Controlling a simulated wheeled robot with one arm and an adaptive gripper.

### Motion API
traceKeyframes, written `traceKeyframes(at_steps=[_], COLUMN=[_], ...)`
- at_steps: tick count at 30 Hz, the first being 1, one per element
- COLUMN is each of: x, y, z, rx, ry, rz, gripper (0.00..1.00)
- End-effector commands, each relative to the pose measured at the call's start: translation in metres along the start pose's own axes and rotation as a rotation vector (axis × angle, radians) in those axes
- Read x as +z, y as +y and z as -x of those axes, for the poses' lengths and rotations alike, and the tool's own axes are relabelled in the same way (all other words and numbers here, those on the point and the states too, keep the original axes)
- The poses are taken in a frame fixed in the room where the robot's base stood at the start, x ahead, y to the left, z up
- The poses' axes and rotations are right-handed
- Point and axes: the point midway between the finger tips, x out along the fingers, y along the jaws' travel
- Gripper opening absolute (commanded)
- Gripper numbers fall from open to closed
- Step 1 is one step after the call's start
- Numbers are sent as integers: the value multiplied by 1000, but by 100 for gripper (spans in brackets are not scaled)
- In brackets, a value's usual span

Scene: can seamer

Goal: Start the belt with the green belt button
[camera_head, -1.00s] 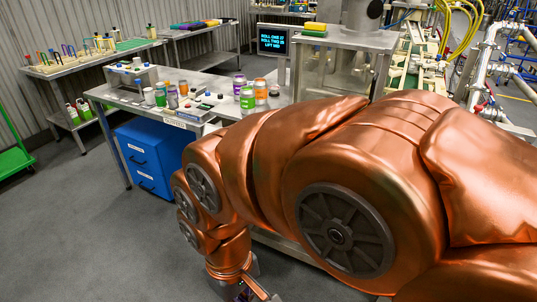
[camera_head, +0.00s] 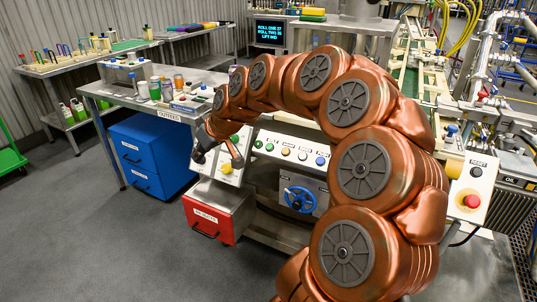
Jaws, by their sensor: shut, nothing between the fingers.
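A row of coloured push buttons sits on the pale front panel (camera_head: 293,144) of the machine. The leftmost is a green button (camera_head: 258,144), then a yellow one (camera_head: 270,147), with white and blue ones further right. Another green button (camera_head: 235,137) shows on a small sloped box (camera_head: 232,178) left of that panel. The labels are too small to read, so I cannot tell which green button is the belt's. My gripper (camera_head: 237,162) is shut and empty in front of the sloped box, below its green button, partly covering the box. I cannot tell if it touches the box.
A red REJECTS bin (camera_head: 217,219) stands below the sloped box. A blue handwheel (camera_head: 300,199) is under the button panel. A blue cabinet (camera_head: 150,158) stands left under the steel table. A red stop button (camera_head: 472,201) is on a box at right. Grey floor is free at front left.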

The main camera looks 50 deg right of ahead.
Motion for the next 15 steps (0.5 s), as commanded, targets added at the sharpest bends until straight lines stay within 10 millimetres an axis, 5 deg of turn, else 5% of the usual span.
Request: traceKeyframes(at_steps=[3,9,15], x=[-5,3,18], y=[69,171,232], z=[-12,-12,-6], rx=[68,195,285], ry=[90,196,241], rz=[-34,-77,-101], gripper=[0,0,0])
